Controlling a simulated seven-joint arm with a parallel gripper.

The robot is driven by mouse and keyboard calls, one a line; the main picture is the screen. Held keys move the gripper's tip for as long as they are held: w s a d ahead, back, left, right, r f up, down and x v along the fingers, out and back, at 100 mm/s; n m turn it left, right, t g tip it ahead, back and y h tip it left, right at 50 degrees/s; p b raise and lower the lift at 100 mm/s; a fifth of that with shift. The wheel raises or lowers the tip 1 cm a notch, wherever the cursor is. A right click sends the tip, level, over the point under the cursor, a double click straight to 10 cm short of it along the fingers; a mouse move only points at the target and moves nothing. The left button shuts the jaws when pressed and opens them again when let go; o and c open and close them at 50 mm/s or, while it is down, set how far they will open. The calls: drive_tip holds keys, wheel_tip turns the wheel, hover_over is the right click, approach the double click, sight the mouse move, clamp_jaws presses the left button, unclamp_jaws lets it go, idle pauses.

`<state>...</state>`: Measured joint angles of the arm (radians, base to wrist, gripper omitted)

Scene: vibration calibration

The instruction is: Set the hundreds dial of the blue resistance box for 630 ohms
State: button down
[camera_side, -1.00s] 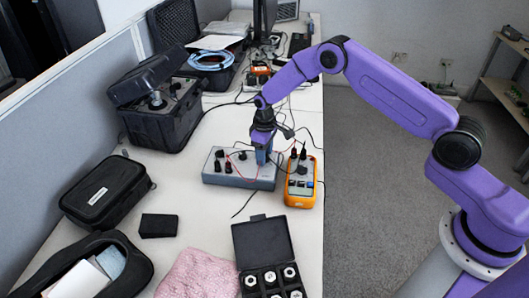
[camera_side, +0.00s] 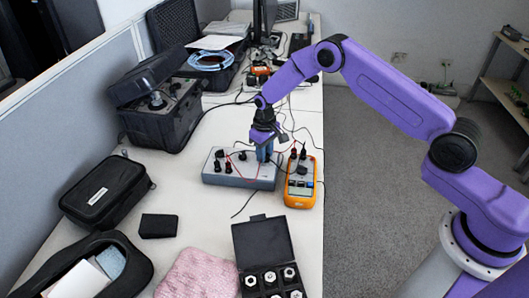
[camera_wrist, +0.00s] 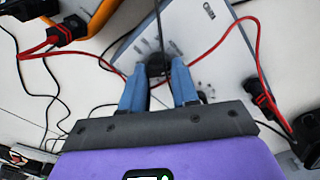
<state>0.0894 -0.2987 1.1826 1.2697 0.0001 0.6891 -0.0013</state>
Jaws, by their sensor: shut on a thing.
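The resistance box (camera_side: 240,181) is a low grey-blue box on the white table, with black knobs and plugs on its top. My gripper (camera_side: 265,160) points down at the right part of the box top. In the wrist view, the two blue fingers of my gripper (camera_wrist: 158,72) are shut on a black dial knob (camera_wrist: 156,62), one finger on each side. Dial markings show beside the knob on the grey panel (camera_wrist: 215,45) but are too small to read. The setting cannot be told.
An orange multimeter (camera_side: 301,190) stands right of the box, joined by red and black leads. An open black case of weights (camera_side: 262,236), a small black block (camera_side: 159,226) and a pink cloth (camera_side: 200,274) lie nearer. Free table lies left of the box.

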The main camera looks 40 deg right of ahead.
drive_tip(key=shift+m, duration=1.1)
drive_tip(key=c, duration=0.9)
unclamp_jaws()
drive_tip(key=shift+o, duration=0.2)
drive_tip(key=shift+r, duration=0.1)
wheel_tip(320, 180, up, 17)
drive_tip(key=shift+r, duration=0.15)
